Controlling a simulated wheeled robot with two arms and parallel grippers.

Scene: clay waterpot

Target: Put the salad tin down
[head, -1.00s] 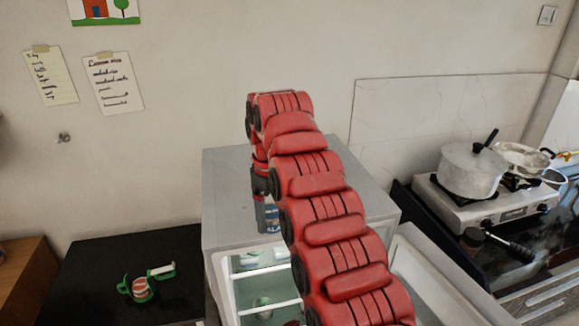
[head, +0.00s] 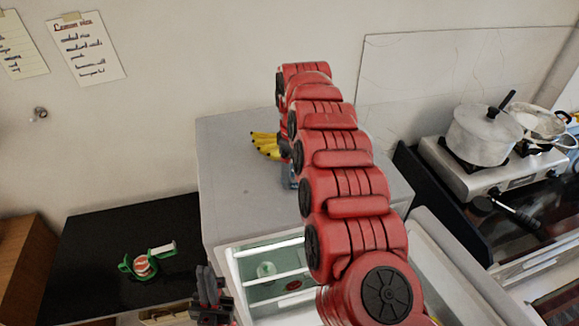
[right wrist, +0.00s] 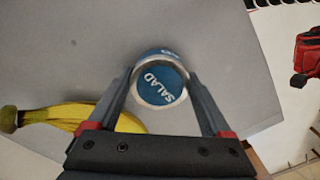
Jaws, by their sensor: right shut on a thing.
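The salad tin (right wrist: 160,82) is blue with a silver rim, and its "SALAD" lid faces the camera in the right wrist view. My right gripper (right wrist: 163,84) has its fingers closed on the tin's two sides. The tin is over the grey fridge top (head: 235,195); I cannot tell whether it touches that surface. In the head view my red right arm hides most of the right gripper and tin. My left gripper (head: 211,300) is low in the head view, in front of the fridge and away from the tin; its jaws are unclear.
Yellow bananas (head: 266,145) lie on the fridge top, just left of the right gripper; they also show in the right wrist view (right wrist: 75,118). The fridge is open, showing shelves (head: 272,272). A stove with a pot (head: 484,135) stands right. The fridge top's front left is clear.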

